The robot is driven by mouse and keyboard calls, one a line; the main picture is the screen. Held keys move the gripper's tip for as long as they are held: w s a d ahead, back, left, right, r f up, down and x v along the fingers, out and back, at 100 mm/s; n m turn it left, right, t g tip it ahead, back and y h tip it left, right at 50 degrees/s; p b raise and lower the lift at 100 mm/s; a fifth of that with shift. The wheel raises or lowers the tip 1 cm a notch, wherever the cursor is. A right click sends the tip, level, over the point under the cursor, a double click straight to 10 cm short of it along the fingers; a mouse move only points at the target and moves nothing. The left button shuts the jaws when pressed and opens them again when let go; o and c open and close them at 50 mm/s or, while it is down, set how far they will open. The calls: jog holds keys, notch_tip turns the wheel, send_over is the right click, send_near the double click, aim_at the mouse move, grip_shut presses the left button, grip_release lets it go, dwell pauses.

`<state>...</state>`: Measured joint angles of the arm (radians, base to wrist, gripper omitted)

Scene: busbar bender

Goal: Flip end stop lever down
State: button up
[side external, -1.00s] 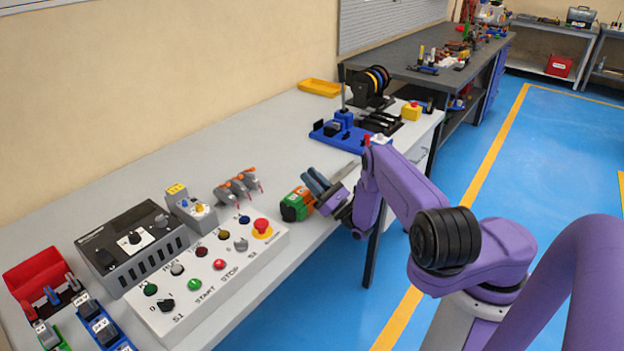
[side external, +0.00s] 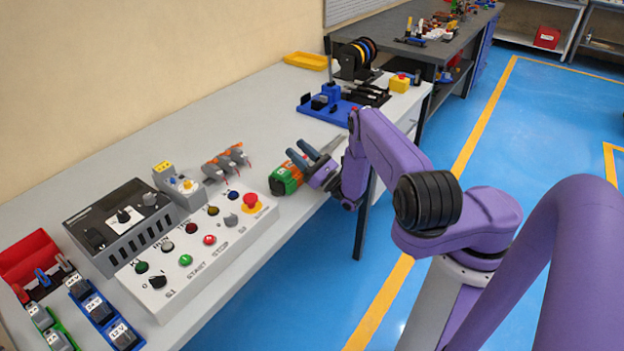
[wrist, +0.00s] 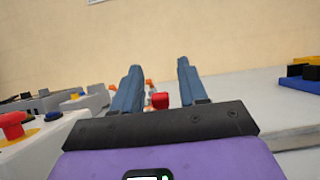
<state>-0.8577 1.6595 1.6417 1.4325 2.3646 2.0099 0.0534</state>
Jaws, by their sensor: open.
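My gripper (side external: 298,150) is open and empty above the front part of the light grey bench, its two blue-grey fingers apart. In the wrist view the fingers (wrist: 158,66) point toward the beige wall. A small red piece (wrist: 160,100) shows between them, lower down; I cannot tell what it belongs to. A blue fixture (side external: 345,113) with an upright post stands farther back on the bench, and its blue edge shows at the right of the wrist view (wrist: 300,83). I cannot pick out the end stop lever with certainty; my arm may cover it.
A green and orange object (side external: 285,180) lies close to the gripper. The control panel (side external: 200,250) with a red stop button (side external: 250,202) is at the left. Grey, orange-tipped pieces (side external: 226,160) stand behind. The bench between these and the blue fixture is mostly clear.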

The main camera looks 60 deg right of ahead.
jog(key=shift+w+g, duration=0.15)
jog(key=shift+g, duration=0.15)
jog(key=shift+w+g, duration=0.45)
jog(key=shift+g, duration=0.75)
jog(key=g, duration=0.1)
jog(key=w+g, duration=0.1)
jog(key=shift+f+g, duration=0.25)
jog(key=shift+g, duration=0.05)
jog(key=s, duration=1.8)
jog(key=w+a+r+n+g+y, duration=0.3)
jog(key=a+r+n+g+y, duration=0.1)
jog(key=a+n+y, duration=0.25)
jog(key=w+a+r+n+g+y, duration=0.2)
jog(key=a+r+n+g+y, duration=0.3)
jog(key=n+y, duration=0.3)
jog(key=s+a+r+n+g+h, duration=0.2)
jog(key=s+a+n+g, duration=0.6)
jog(key=n+g, duration=0.5)
jog(key=shift+s+a+r+g, duration=0.25)
jog(key=shift+a+g, duration=0.3)
jog(key=shift+g, duration=0.25)
jog(key=shift+h, duration=0.25)
